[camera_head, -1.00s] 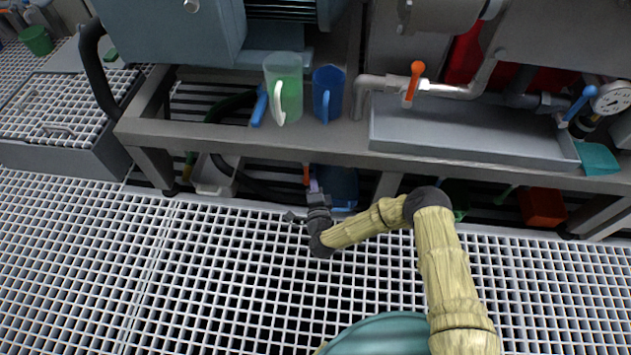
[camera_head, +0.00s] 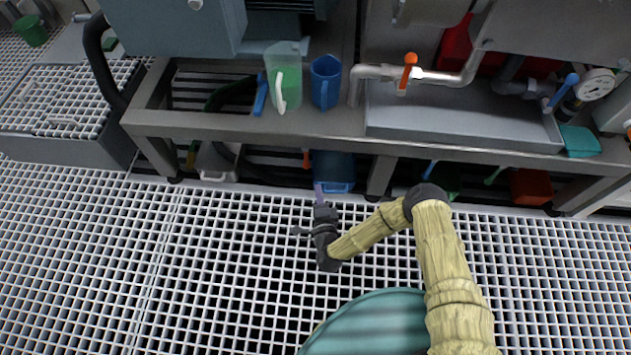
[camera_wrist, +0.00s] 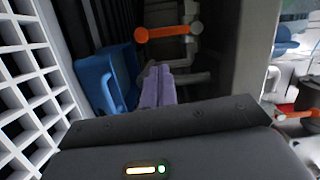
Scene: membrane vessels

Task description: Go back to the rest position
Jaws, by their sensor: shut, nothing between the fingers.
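My gripper (camera_head: 319,192) is at the end of my yellow-sleeved arm, above the grated floor and in front of the long grey bench. In the wrist view its purple fingers (camera_wrist: 159,88) are together with nothing between them. A blue bin (camera_head: 335,168) lies under the bench, just beyond the fingertips. It also shows to the left of the fingers in the wrist view (camera_wrist: 98,85), apart from them as far as I can tell.
On the bench (camera_head: 230,124) stand a green clear jug (camera_head: 287,70) and a blue jug (camera_head: 325,80). An orange-handled valve (camera_head: 408,68) and a pressure gauge (camera_head: 597,86) are to the right. A red box (camera_head: 531,187) is under the bench. The grating (camera_head: 230,270) in front is open.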

